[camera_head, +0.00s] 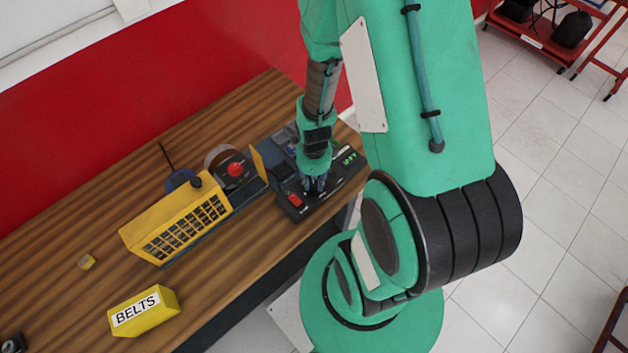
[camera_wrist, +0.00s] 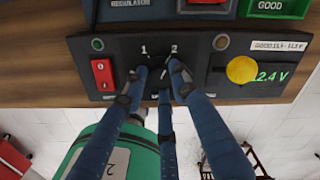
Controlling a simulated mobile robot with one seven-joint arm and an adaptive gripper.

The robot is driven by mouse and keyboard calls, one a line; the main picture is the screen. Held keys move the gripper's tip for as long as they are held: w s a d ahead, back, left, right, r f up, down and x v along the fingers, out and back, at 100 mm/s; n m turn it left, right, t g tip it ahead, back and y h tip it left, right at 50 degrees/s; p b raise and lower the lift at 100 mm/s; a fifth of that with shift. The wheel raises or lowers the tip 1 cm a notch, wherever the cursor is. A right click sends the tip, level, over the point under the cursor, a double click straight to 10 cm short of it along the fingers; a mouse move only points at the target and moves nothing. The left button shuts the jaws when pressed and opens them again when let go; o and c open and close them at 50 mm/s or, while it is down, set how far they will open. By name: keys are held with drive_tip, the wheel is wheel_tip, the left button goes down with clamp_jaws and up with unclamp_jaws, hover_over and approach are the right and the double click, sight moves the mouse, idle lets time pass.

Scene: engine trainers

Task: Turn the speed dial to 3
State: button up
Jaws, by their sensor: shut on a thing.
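The dark control panel (camera_head: 327,201) sits at the right end of the wooden bench. In the wrist view the panel (camera_wrist: 205,45) shows the printed numbers 1 and 2 along its upper part. My gripper (camera_wrist: 160,78) has its blue fingers closed around the speed dial at the panel's middle, just below these numbers. The fingers hide nearly all of the dial, so its pointer position cannot be read. In the head view my gripper (camera_head: 315,186) reaches down onto the panel, and the dial is hidden there.
A red switch (camera_wrist: 103,74) is left of the dial; a yellow knob (camera_wrist: 242,70) and a green readout (camera_wrist: 273,74) are to its right. A yellow engine trainer (camera_head: 180,222) and a yellow BELTS box (camera_head: 144,310) stand on the bench (camera_head: 60,235).

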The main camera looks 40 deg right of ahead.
sight(314, 184)
drive_tip(key=m, duration=0.5)
drive_tip(key=shift+m+p, duration=0.3)
drive_tip(key=m, duration=0.5)
drive_tip(key=shift+m, duration=0.3)
drive_tip(key=o, duration=1.2)
drive_tip(key=shift+c, duration=0.2)
drive_tip(key=shift+r, duration=0.2)
wheel_tip(314, 184, up, 12)
drive_tip(key=shift+f, duration=0.2)
